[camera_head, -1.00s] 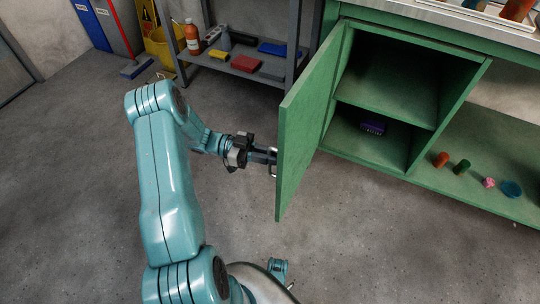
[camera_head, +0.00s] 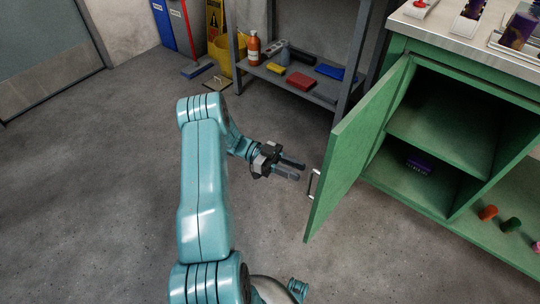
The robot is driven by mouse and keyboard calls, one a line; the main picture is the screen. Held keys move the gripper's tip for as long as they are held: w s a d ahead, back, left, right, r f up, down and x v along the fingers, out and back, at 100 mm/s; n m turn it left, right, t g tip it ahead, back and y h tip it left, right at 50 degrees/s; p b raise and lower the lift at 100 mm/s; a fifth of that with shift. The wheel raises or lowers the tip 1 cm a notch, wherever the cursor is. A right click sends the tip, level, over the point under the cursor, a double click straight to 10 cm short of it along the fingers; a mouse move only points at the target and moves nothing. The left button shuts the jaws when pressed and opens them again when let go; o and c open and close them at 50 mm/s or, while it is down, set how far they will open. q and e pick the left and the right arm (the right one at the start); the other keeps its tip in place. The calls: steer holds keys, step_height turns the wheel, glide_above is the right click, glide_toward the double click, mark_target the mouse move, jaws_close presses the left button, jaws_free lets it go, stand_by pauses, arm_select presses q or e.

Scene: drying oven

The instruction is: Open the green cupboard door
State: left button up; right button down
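The green cupboard door (camera_head: 352,150) stands wide open, swung out from the left side of the green cupboard (camera_head: 462,212). Its metal handle (camera_head: 312,184) is on the door's outer face, near the free edge. The cupboard's inside shows a shelf (camera_head: 440,138) and a dark purple box (camera_head: 419,166) on the lower level. My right gripper is not in view.
A grey metal rack (camera_head: 310,92) with an orange bottle (camera_head: 254,48) and coloured items stands behind the door. The floor at left is clear.

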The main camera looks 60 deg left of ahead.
arm_select(q)
steer(key=v, duration=1.1)
steer(key=shift+p, duration=0.35)
